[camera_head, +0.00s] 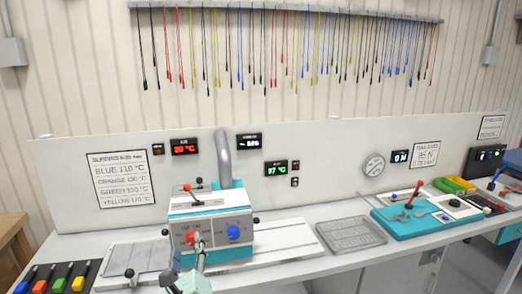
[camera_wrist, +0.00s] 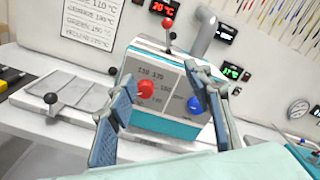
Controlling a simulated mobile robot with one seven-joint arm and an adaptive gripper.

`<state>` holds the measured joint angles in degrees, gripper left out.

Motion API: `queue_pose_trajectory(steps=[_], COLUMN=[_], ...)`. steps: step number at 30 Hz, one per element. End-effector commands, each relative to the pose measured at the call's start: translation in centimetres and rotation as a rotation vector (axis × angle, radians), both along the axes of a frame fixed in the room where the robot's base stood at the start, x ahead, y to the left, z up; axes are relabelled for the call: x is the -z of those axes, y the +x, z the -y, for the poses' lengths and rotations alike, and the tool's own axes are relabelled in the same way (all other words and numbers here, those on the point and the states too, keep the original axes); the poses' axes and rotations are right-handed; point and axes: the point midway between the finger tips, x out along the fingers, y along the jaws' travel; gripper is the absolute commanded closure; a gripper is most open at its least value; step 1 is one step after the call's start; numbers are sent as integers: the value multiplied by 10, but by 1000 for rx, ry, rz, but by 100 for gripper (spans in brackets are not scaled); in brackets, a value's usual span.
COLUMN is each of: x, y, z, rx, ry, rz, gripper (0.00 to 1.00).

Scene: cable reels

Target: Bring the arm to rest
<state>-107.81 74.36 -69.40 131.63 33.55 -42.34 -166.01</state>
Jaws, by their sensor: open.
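My gripper (camera_wrist: 163,98) is open and empty in the wrist view, its two blue-padded fingers spread in front of the teal and white machine (camera_wrist: 160,118). The red knob (camera_wrist: 146,89) shows between the fingers, and the blue knob (camera_wrist: 194,104) shows beside the right finger. I cannot tell whether a finger touches the machine. In the head view my gripper (camera_head: 188,262) is at the bottom, in front of the machine (camera_head: 212,212), and partly covers its lower front.
A lever with a black ball (camera_head: 129,273) and colour-handled tools (camera_head: 58,284) are at left. A wire-mesh tray (camera_head: 350,234) and a teal station with a red lever (camera_head: 415,193) stand at right. A grey pipe (camera_head: 223,158) rises behind the machine. Cables (camera_head: 285,45) hang on the wall.

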Motion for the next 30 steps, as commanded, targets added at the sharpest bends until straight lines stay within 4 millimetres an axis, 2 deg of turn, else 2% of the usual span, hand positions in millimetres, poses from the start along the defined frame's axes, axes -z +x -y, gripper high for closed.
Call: queue_pose_trajectory(steps=[1, 3, 9, 15, 18, 23, 26, 30], x=[0, 22, 79, 129, 144, 151, 146, 127], y=[0, 13, 21, 1, -15, -41, -56, -74], z=[0, 36, 107, 163, 178, 191, 194, 197], rx=[0, 95, 335, 626, 771, 992, 1122, 1290], ry=[0, 119, 449, 860, 1073, 1405, 1606, 1872], rz=[0, -113, -369, -602, -694, -804, -850, -888], gripper=[53, 53, 53, 53, 53, 53, 53, 53])
